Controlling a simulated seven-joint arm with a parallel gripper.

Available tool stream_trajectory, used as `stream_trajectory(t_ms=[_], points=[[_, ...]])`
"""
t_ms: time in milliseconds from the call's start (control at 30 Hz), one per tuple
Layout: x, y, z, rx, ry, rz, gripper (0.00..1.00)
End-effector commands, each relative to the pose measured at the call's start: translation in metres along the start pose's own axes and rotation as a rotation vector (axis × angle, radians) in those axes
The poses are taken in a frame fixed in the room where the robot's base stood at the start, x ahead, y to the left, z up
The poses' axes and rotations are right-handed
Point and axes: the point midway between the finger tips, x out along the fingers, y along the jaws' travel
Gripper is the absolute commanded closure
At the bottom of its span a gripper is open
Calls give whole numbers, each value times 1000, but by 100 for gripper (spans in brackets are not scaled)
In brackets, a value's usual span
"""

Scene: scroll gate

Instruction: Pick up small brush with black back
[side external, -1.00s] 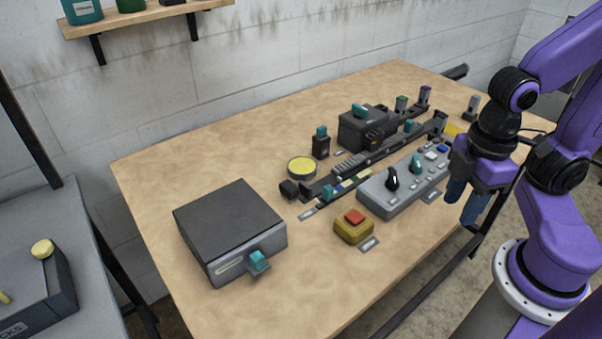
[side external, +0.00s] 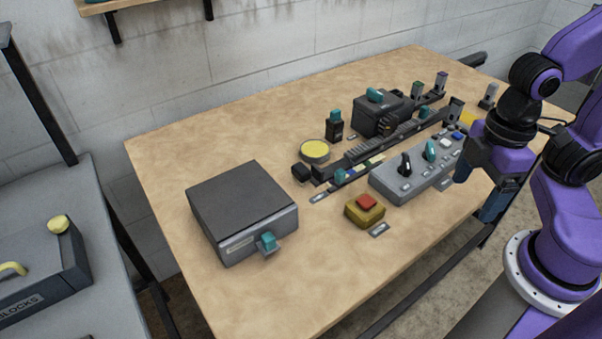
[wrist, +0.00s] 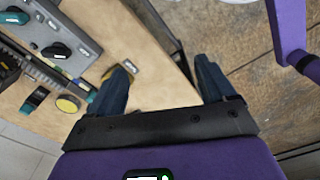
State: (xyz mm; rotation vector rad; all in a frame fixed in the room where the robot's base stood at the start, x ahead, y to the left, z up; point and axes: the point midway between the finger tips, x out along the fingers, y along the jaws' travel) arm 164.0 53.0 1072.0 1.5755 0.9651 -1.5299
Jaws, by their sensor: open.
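I cannot make out a small brush with a black back for certain in either view. A small black block (side external: 301,173) lies at the near left end of the black rail, too small to identify. My gripper (side external: 478,186) hangs past the right front edge of the table, beside the grey control box. It is open and empty. In the wrist view its two blue fingers (wrist: 163,72) are spread apart, with the table edge and floor behind them.
The wooden table (side external: 250,130) carries a dark box (side external: 240,205), a red-button box (side external: 365,209), a yellow disc (side external: 314,151), a grey control box (side external: 400,185) and a black rail (side external: 385,146). A grey side bench (side external: 85,205) stands at left. The table's near front is bare.

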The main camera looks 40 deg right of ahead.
Motion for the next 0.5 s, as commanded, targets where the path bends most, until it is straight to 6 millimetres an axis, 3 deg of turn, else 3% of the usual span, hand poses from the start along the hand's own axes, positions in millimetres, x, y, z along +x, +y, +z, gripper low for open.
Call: stream_trajectory(t_ms=[167,267,500], points=[[-1,2,-4,-3,0,0,17],[-3,8,-18,-19,-2,1,17],[-13,50,-87,-108,-10,3,17]])
